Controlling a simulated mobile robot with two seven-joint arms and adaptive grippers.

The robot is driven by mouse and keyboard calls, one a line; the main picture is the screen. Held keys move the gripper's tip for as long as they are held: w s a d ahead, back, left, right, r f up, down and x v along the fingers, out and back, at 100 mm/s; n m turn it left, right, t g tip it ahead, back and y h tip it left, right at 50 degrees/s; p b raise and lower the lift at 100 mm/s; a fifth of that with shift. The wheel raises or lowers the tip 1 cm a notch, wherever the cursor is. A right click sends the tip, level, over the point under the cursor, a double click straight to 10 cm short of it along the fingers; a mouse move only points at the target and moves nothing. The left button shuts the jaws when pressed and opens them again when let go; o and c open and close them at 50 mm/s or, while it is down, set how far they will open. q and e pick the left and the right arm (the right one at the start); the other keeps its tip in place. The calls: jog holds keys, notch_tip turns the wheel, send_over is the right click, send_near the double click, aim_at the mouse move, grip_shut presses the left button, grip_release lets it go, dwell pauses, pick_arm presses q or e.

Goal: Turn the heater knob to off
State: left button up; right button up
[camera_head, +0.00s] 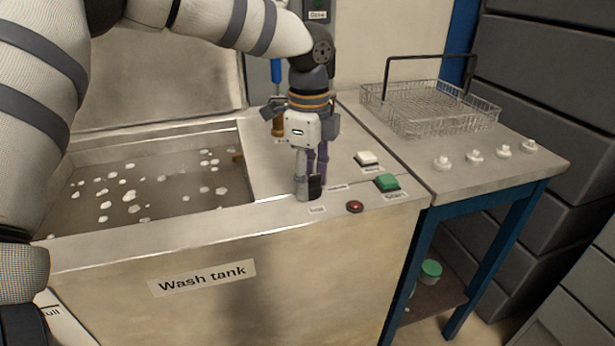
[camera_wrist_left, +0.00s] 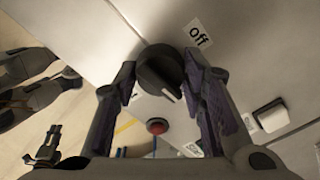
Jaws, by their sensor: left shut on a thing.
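The heater knob (camera_wrist_left: 160,70) is a round black knob with a light pointer line. In the left wrist view it sits between the fingers of my left gripper (camera_wrist_left: 165,85), which is shut on it. An "off" label (camera_wrist_left: 197,33) is on the panel beside the knob; the pointer line faces away from that label, toward the lower right of the picture. In the head view my left gripper (camera_head: 311,190) points down onto the dark knob (camera_head: 315,187) at the wash tank's front right edge, hiding part of it.
A dark red button (camera_head: 354,206), a green button (camera_head: 386,182) and a white switch (camera_head: 367,158) stand close to the right of the knob. The open wash tank (camera_head: 150,250) holds foamy water at left. A wire basket (camera_head: 430,108) and several white pieces (camera_head: 475,156) are on the right table.

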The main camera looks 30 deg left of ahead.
pick_arm(q)
jog(key=shift+r+n+p, duration=0.2)
jog(key=shift+n+p, duration=0.15)
jog(key=shift+n, duration=0.85)
jog(key=shift+f+n, duration=0.15)
jog(key=shift+n, duration=0.75)
jog(key=n, duration=0.6)
jog(key=shift+f, duration=0.1)
jog(key=n, duration=0.6)
jog(key=shift+n, duration=0.4)
pick_arm(e)
jog(key=shift+w+r+t, duration=0.4)
jog(key=shift+w+r, duration=0.3)
jog(key=shift+w, duration=0.1)
pick_arm(q)
jog(key=o, duration=1.2)
jog(key=shift+c, duration=0.2)
